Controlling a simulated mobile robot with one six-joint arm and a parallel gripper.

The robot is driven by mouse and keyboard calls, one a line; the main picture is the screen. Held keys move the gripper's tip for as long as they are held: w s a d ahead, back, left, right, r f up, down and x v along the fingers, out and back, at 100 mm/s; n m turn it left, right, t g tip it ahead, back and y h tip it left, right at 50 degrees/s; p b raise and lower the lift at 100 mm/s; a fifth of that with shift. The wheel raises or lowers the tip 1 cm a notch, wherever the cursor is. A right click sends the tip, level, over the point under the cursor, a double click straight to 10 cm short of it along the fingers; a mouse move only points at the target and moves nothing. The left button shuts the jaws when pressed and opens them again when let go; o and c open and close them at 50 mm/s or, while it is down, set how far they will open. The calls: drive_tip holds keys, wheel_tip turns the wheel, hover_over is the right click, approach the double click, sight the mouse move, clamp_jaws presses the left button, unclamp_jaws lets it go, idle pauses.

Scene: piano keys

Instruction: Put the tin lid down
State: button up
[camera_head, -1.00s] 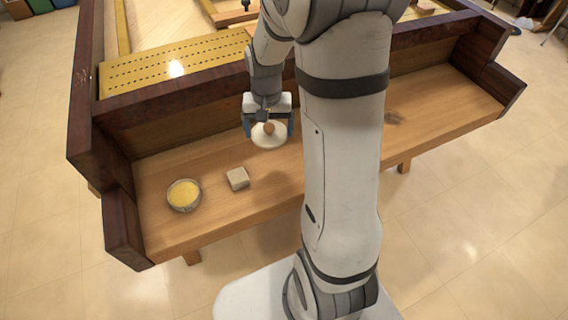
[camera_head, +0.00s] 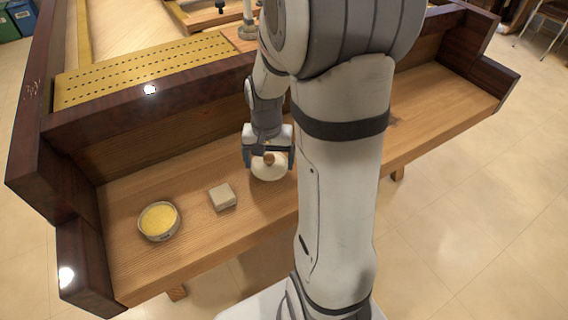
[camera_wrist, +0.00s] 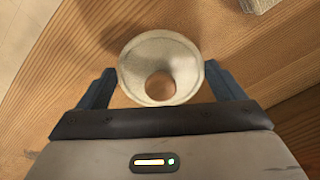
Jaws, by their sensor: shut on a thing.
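The tin lid (camera_head: 268,170) is a pale round disc with a brown wooden knob on top. My gripper (camera_head: 268,158) is shut on it, with the dark fingers at its two sides. In the wrist view the lid (camera_wrist: 160,68) sits between the fingertips (camera_wrist: 162,85), knob facing the camera. The lid is over the wooden key shelf (camera_head: 190,245); whether it touches the wood I cannot tell. An open round tin (camera_head: 158,221) with yellow contents stands on the shelf to the left.
A pale square block (camera_head: 222,197) lies on the shelf between tin and lid; its corner shows in the wrist view (camera_wrist: 258,4). A dark wooden rail (camera_head: 150,118) runs behind the shelf, and a dark end block (camera_head: 85,255) closes its left end. Bare wood surrounds the lid.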

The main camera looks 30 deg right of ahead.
sight(269, 163)
drive_tip(key=shift+f+b, duration=0.35)
drive_tip(key=shift+f, duration=1.35)
drive_tip(key=shift+f, duration=0.15)
drive_tip(key=o, duration=0.7)
